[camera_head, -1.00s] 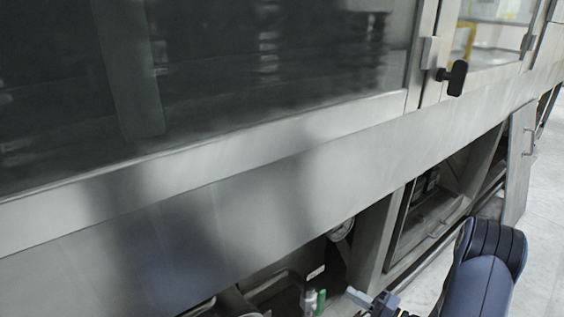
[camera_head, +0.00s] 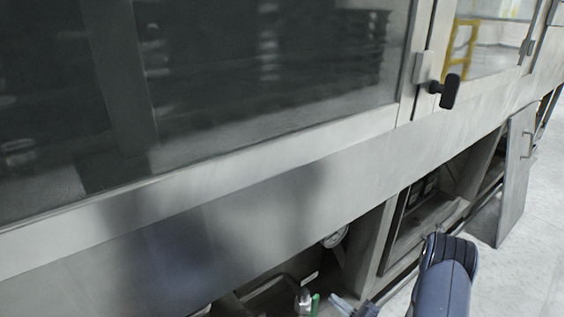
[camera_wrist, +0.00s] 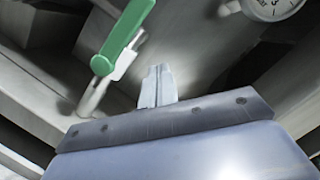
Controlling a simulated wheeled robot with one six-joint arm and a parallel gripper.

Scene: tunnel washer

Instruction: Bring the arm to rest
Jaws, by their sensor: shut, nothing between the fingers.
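My gripper (camera_wrist: 158,86) shows in the wrist view with its fingers together and nothing between them. It also shows at the bottom edge of the head view (camera_head: 343,303), partly cut off, in front of the open lower bay of the washer. My dark blue arm link stands to its right. In the wrist view a green valve lever (camera_wrist: 123,35) is left of the fingertips, close in the picture. I cannot tell whether they touch; a gap shows between them. The lever's green tip (camera_head: 315,304) also shows in the head view.
The steel washer (camera_head: 260,215) with dark glass fills the left and middle. A black handle (camera_head: 450,91) sits on its door frame. A round gauge (camera_wrist: 271,6) is at the wrist view's upper right. A removed panel (camera_head: 516,175) leans at the right. The pale floor (camera_head: 540,225) there is clear.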

